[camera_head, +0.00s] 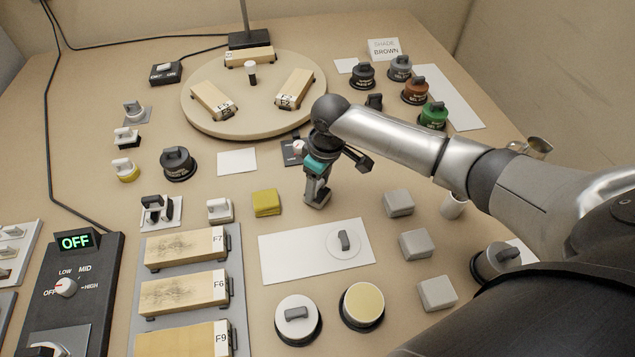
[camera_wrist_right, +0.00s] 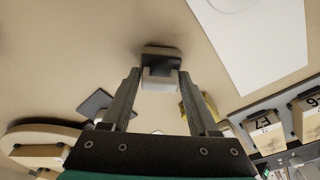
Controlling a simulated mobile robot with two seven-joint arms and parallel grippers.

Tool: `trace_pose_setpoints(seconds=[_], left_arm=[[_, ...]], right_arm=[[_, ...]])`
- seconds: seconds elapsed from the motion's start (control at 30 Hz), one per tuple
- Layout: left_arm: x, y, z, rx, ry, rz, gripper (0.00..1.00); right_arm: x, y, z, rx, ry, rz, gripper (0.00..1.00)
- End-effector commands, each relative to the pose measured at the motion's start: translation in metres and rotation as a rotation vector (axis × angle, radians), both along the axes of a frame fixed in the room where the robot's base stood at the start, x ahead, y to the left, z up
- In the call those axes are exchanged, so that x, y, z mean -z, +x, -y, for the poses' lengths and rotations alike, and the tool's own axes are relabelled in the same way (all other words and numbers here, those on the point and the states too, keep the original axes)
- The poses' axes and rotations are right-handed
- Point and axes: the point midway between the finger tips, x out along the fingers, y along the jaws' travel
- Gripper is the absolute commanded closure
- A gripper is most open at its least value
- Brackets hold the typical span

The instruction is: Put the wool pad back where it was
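My right gripper (camera_head: 318,196) hangs over the bench in the middle of the head view, to the right of the yellow block. In the right wrist view its two fingers (camera_wrist_right: 160,82) are close on a small pad (camera_wrist_right: 162,53) with a light grip part and a darker slab beyond it. I take this to be the wool pad; its label does not show. In the head view the fingers hide most of it, and its exact clearance above the bench is unclear. My left gripper is not in view.
A yellow block (camera_head: 266,203) lies left of my gripper, a white sheet (camera_head: 286,262) in front, and grey blocks (camera_head: 415,244) to the right. Several handled pads (camera_head: 125,168) stand at left.

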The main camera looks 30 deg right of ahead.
Motion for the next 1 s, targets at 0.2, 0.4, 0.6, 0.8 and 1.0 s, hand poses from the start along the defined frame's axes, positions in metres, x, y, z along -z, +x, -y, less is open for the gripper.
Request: trace_pose_setpoints(seconds=[0.2,0.4,0.6,0.8,1.0], left_arm=[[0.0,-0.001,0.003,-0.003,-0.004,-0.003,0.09],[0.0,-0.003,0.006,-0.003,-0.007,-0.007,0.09],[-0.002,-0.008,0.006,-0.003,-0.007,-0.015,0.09],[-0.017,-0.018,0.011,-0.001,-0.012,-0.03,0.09],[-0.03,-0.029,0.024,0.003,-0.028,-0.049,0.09]], right_arm=[[0.0,0.0,0.0,0.0,0.0,0.0,0.14],[0.0,0.0,0.0,0.0,0.0,0.0,0.11],[-0.01,-0.001,0.0,-0.001,0.001,0.0,0.11],[-0.05,-0.004,0.003,-0.001,0.0,0.002,0.11],[-0.092,-0.009,0.006,0.0,0.0,0.002,0.11]])
